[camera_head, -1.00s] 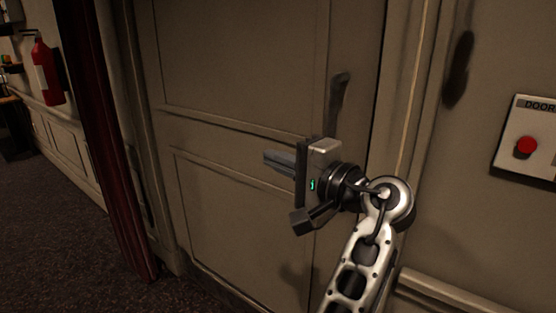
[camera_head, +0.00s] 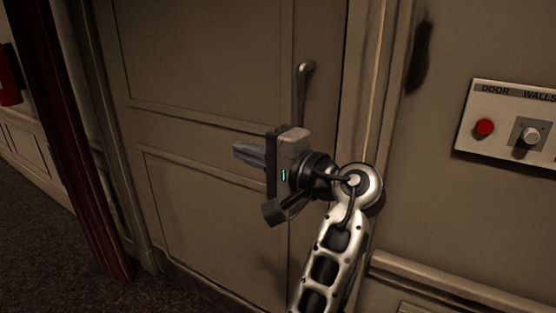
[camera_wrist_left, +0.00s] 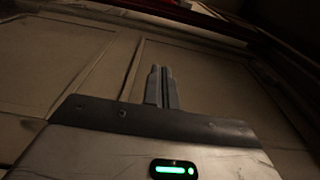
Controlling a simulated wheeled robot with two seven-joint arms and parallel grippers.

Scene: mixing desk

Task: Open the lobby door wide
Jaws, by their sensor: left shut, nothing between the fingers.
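The lobby door (camera_head: 205,75) is a beige panelled door that stands closed in its frame, as far as the head view shows. Its upright bar handle (camera_head: 302,88) is on the right side of the door. My left gripper (camera_head: 237,152) is shut and empty in front of the door, below and left of the handle, with its fingers pointing left. In the left wrist view the two fingers (camera_wrist_left: 161,88) lie together with door panels beyond them. I cannot tell whether the fingertips touch the door. My right gripper is not in view.
A wall plate (camera_head: 510,118) marked DOOR and WALLS, with a red button (camera_head: 485,128) and a knob (camera_head: 530,134), is right of the door. A red extinguisher (camera_head: 8,78) is at the left edge. Carpet (camera_head: 40,250) is clear at lower left.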

